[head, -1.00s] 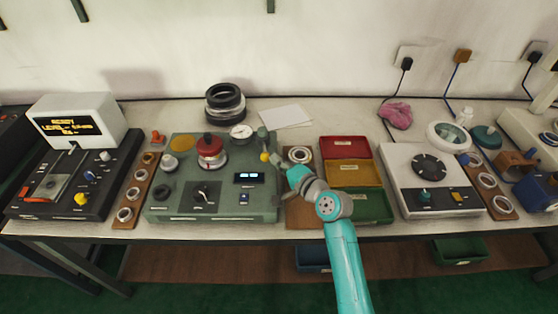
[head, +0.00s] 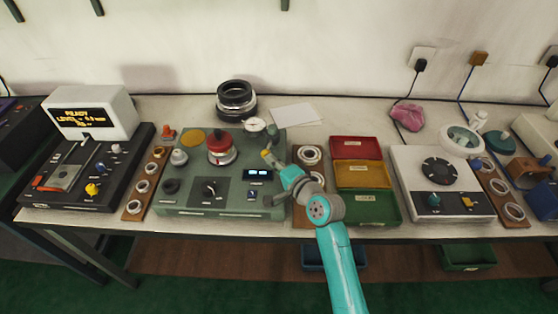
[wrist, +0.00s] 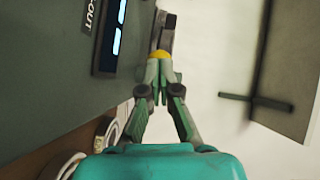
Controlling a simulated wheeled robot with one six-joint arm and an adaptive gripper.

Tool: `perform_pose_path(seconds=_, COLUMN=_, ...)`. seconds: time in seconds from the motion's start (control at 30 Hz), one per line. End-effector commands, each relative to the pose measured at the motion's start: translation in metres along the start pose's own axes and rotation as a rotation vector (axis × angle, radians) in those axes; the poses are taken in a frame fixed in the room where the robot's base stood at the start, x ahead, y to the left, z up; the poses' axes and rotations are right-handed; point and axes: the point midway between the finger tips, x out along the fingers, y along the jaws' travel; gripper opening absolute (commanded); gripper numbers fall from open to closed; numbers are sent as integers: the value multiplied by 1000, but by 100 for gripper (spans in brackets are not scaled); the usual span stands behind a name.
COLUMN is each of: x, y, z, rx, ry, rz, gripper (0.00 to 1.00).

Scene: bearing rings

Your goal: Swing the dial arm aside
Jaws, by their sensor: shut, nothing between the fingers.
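The green bench machine (head: 190,203) carries a round white dial (head: 254,125) at its back right. A dark grey dial arm (head: 272,137) stands at the machine's right side, with a yellow knob (head: 265,153) at its near end. My gripper (head: 272,160) is shut and empty at this knob. In the wrist view the closed fingertips (wrist: 160,66) meet the yellow knob (wrist: 161,54), and the dark arm end (wrist: 166,30) lies beyond. I cannot tell whether they touch or only overlap. A red-topped spindle (head: 220,142) stands left of the dial.
Red, yellow and green trays (head: 362,175) stand right of my gripper. A wooden strip with rings (head: 309,155) lies between them and the machine. Black rings (head: 237,98) and a white sheet (head: 296,114) are behind. A white machine (head: 442,185) stands further right.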

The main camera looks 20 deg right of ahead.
Motion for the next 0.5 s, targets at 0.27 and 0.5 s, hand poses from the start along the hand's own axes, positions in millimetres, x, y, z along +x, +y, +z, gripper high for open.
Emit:
perform_pose_path(seconds=0.27, x=7, y=-2, z=8, rx=0, ry=-1, rz=1, gripper=0)
perform_pose_path(seconds=0.5, x=8, y=-2, z=9, rx=0, ry=0, rz=1, gripper=0)
